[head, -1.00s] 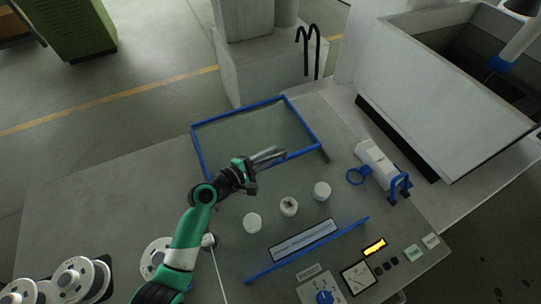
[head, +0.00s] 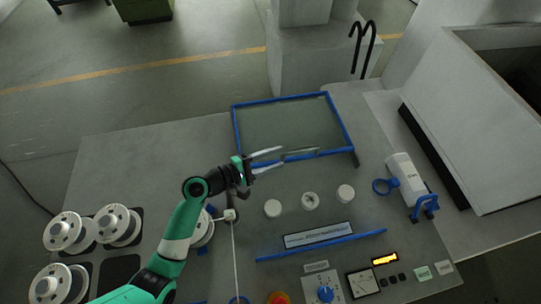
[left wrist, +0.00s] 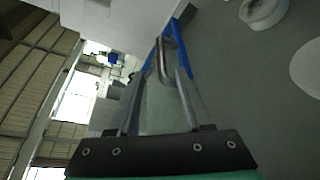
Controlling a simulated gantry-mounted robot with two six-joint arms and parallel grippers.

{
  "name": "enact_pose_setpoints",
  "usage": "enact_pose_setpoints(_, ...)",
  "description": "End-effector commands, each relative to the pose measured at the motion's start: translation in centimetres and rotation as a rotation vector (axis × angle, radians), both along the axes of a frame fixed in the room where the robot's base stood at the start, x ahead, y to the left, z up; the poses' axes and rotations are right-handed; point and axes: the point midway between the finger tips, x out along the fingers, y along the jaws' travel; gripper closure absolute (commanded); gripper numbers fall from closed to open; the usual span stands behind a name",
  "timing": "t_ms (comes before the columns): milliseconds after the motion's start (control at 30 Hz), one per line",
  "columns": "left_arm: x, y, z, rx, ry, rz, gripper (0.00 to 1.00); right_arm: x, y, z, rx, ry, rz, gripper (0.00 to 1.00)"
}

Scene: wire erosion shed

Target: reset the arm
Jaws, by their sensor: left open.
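My left arm, green, white and black, comes in from the lower left of the head view. Its gripper (head: 283,157) is open, with two pale fingers pointing right. The fingertips are by the near edge of a blue-framed clear panel (head: 292,128) and just left of a metal handle (head: 302,154) on that edge. The handle also shows ahead of the fingers in the left wrist view (left wrist: 164,60). I see nothing held, and the fingers look apart from the handle. My right gripper is not in view.
Three white round pieces (head: 311,200) lie in a row right of my arm. Wire spools (head: 118,225) are at left. A control panel (head: 326,293) is at the front. The grey table's (head: 135,165) back left is bare.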

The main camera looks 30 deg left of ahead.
Motion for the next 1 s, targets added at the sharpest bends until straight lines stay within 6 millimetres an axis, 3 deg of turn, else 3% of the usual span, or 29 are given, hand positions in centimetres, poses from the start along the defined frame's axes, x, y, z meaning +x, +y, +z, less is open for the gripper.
enact_pose_setpoints(200, -1.4, 0.7, 0.3, 0.0, 0.0, 0.001, 0.5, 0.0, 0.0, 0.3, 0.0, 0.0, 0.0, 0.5)
enact_pose_setpoints(667, -1.4, 0.6, 0.3, 0.001, 0.0, 0.0, 0.5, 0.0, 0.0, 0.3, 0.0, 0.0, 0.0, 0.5)
enact_pose_setpoints(767, -1.0, -0.3, 0.9, 0.005, -0.013, -0.021, 0.5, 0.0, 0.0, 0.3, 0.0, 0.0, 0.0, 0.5)
enact_pose_setpoints(867, 0.7, -2.1, 4.4, 0.026, -0.083, -0.068, 0.5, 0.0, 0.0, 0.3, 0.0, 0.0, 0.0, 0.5)
enact_pose_setpoints(967, 2.7, -4.3, 11.3, 0.097, -0.231, -0.112, 0.5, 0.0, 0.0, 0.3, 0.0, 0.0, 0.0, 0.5)
enact_pose_setpoints(1000, 3.4, -5.2, 14.7, 0.148, -0.308, -0.12, 0.5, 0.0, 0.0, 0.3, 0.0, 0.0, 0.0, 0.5)
